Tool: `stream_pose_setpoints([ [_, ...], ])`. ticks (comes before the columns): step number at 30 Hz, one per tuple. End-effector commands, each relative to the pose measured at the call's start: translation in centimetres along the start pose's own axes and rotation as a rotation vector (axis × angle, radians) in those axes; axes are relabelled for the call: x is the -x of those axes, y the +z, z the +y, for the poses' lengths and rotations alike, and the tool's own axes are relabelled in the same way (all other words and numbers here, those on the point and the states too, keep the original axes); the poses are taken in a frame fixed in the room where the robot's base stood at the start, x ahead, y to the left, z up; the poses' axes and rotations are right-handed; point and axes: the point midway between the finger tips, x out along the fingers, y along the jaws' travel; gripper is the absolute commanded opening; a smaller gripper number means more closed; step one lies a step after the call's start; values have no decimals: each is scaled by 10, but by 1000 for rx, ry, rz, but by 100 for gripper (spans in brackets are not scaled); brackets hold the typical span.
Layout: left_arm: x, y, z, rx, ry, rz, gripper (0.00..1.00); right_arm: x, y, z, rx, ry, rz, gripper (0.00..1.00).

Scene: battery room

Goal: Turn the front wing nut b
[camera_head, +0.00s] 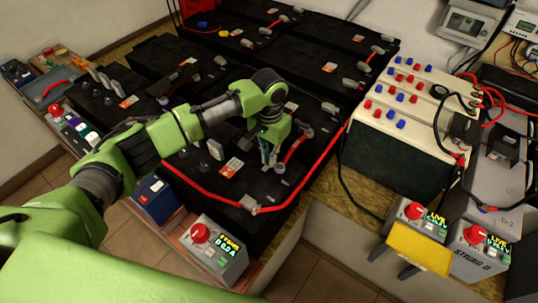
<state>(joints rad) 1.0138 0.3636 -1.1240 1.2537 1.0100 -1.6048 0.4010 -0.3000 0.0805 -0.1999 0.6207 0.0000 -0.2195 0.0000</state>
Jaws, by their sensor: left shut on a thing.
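My left gripper (269,158) points down at the top of the front black battery (232,188), near its back right part. Its fingers are shut on a small part at a terminal, which looks like the front wing nut b. The fingers hide most of that nut, so its turn angle cannot be told. A short red cable (293,150) with a grey terminal cover lies just right of the fingers. An orange and white label (232,168) lies on the battery left of them. My right gripper does not show.
A long red cable (312,180) runs along the battery's right and front edges. More black batteries (312,60) stand behind. A grey meter box (213,250) with a red knob stands in front. A cream terminal box (405,110) and a yellow object (420,248) are at right.

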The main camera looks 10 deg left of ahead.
Motion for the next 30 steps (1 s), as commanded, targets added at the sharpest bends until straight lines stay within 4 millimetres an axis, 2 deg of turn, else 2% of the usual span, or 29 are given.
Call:
stream_pose_setpoints([
  [8,8,0,3,158,4,-3,0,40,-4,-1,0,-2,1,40],
  [18,8,-1,8,472,3,-3,0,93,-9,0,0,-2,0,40],
  [30,5,-5,12,853,3,-4,0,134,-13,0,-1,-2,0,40],
])
